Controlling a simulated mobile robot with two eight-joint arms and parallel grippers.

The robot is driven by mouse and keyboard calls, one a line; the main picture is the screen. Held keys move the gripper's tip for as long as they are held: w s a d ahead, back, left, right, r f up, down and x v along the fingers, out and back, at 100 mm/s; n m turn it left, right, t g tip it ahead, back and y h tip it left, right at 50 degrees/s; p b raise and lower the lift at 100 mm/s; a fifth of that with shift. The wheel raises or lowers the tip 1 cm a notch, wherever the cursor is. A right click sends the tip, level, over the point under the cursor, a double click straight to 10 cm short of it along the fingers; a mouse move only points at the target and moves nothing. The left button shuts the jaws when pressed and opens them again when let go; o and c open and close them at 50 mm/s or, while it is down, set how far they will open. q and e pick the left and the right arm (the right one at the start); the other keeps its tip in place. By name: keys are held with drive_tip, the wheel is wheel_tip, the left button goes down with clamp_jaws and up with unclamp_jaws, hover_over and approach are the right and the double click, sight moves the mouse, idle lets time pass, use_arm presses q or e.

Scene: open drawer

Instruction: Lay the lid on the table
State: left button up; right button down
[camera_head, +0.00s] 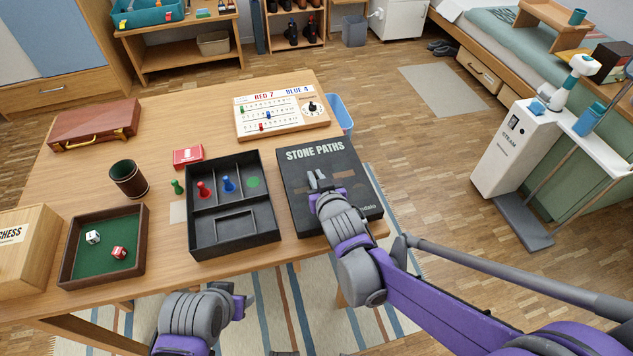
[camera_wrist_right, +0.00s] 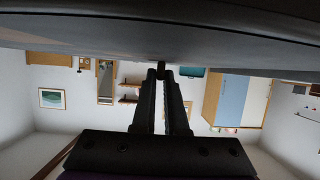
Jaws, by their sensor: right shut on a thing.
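The lid (camera_head: 345,165) is a flat black panel marked "STONE PATHS", at the right end of the table (camera_head: 110,185), right of the open black game box (camera_head: 262,215). In the right wrist view the fingers (camera_wrist_right: 161,72) meet at the lid's dark face (camera_wrist_right: 160,35), which spans the top. Whether the lid touches the table I cannot tell. My left gripper (camera_head: 246,303) is low in front of the table, empty, its finger gap unclear.
The box holds red and blue pawns. A dice tray (camera_head: 147,235), dark cup (camera_head: 128,179), red card pack (camera_head: 188,156) and scoreboard (camera_head: 282,110) stand around it. A briefcase (camera_head: 95,124) lies at the back left. The table's right edge is close to the lid.

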drive_tip(key=shift+f, duration=0.75)
drive_tip(key=shift+f, duration=0.1)
drive_tip(key=c, duration=1)
unclamp_jaws()
drive_tip(key=shift+o, duration=0.2)
